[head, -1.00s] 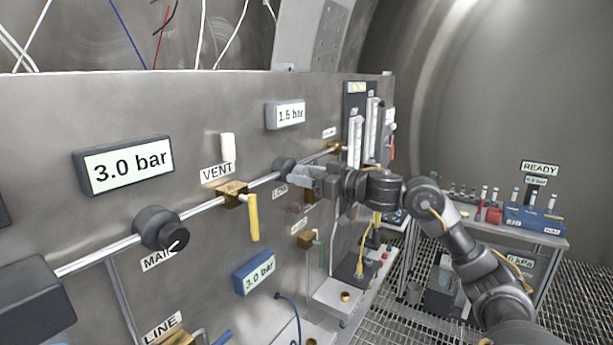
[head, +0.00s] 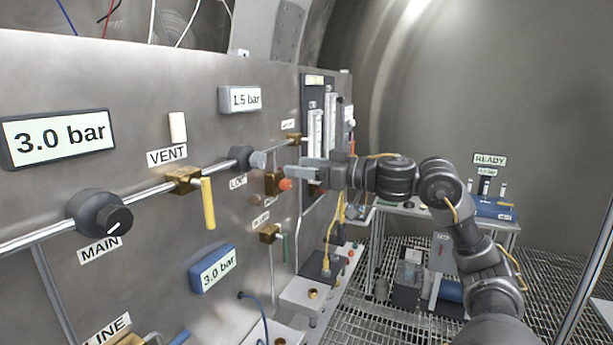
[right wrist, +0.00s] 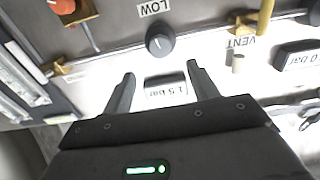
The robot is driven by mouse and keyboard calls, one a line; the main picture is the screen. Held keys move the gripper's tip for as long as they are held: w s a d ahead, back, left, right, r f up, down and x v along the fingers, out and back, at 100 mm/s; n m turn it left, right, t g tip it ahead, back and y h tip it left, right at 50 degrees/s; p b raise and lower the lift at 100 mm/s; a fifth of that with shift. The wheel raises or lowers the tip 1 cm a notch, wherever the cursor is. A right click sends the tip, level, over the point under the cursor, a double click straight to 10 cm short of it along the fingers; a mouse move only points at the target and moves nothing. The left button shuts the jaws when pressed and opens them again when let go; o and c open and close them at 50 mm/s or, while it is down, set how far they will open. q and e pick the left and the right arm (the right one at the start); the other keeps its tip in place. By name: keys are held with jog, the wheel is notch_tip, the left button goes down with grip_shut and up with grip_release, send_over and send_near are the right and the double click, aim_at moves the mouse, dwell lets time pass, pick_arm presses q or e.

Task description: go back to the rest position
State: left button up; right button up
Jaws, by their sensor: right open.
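My right gripper (head: 288,170) is in front of the steel panel, just right of the LOW knob (head: 241,158) in the head view. It is open and empty, with a gap between it and the knob. In the right wrist view the two fingers (right wrist: 160,88) stand apart with nothing between them. The LOW knob (right wrist: 160,40) lies beyond the fingertips there, and the 1.5 bar display (right wrist: 166,90) shows behind the gap. My right arm reaches in from the lower right. My left gripper is out of view.
The panel (head: 150,100) carries the MAIN knob (head: 100,213), the yellow VENT lever (head: 208,203) and several displays. Flowmeter tubes (head: 318,130) stand close behind the gripper. A bench (head: 430,212) with a blue box (head: 492,208) is at the back right.

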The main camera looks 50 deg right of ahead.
jog(key=shift+s+d, duration=0.1)
jog(key=shift+s, duration=0.2)
dwell(0.4)
